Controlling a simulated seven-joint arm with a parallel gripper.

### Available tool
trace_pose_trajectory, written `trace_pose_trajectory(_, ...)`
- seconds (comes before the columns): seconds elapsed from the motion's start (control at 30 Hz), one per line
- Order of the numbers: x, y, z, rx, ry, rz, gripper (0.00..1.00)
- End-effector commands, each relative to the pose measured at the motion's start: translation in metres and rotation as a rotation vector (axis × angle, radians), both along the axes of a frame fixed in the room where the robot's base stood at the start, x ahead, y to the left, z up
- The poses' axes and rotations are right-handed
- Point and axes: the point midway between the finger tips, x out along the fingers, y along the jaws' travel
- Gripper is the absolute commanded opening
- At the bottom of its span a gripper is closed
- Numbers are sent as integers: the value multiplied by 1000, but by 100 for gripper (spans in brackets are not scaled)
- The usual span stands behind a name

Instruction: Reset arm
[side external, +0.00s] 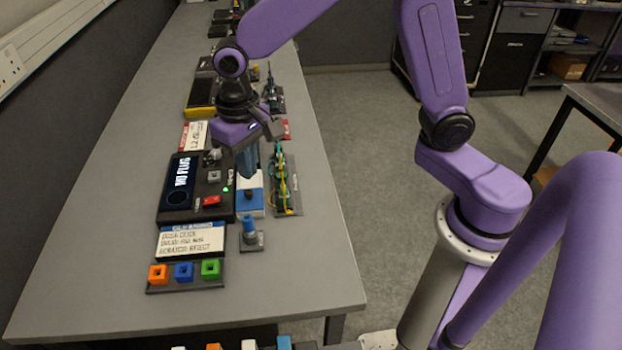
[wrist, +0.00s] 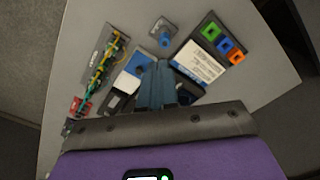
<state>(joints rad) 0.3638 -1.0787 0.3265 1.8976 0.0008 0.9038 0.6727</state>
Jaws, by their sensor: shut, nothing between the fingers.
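My gripper (side external: 248,172) hangs over the bench, fingers pointing down, above a blue and white block beside a black panel (side external: 177,208) whose screen reads "NO PLUG". In the wrist view my gripper (wrist: 157,68) shows two blue-grey fingers pressed together with nothing between them. The fingers hide part of the blue and white block (side external: 250,195) and of the panel. A blue plug on a small grey base (side external: 249,232) stands apart from the fingers, nearer the side camera. It also shows in the wrist view (wrist: 164,38).
A board with green and yellow cables (side external: 285,185) lies right of the gripper. A text card (side external: 190,240) and a rack with orange, blue and green square sockets (side external: 185,272) lie nearer the side camera. The bench's right strip (side external: 325,230) is clear.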

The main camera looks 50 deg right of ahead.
Motion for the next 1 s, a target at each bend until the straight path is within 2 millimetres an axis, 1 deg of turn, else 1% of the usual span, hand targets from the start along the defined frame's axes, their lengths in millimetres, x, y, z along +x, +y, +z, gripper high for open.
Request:
trace_pose_trajectory(0.03, -18, -7, 7, 2, -5, 72, 0)
trace_pose_trajectory(0.17, -62, -24, 18, 3, -7, 267, 0)
trace_pose_trajectory(0.3, -110, -48, 26, 4, -11, 477, 0)
trace_pose_trajectory(0.5, -172, -88, 30, 6, -18, 771, 0)
trace_pose_trajectory(0.6, -197, -106, 29, 6, -20, 895, 0)
trace_pose_trajectory(0.7, -213, -119, 27, 6, -22, 983, 0)
trace_pose_trajectory(0.8, -223, -127, 25, 5, -22, 1036, 0)
trace_pose_trajectory(1.0, -227, -130, 24, 4, -21, 1060, 0)
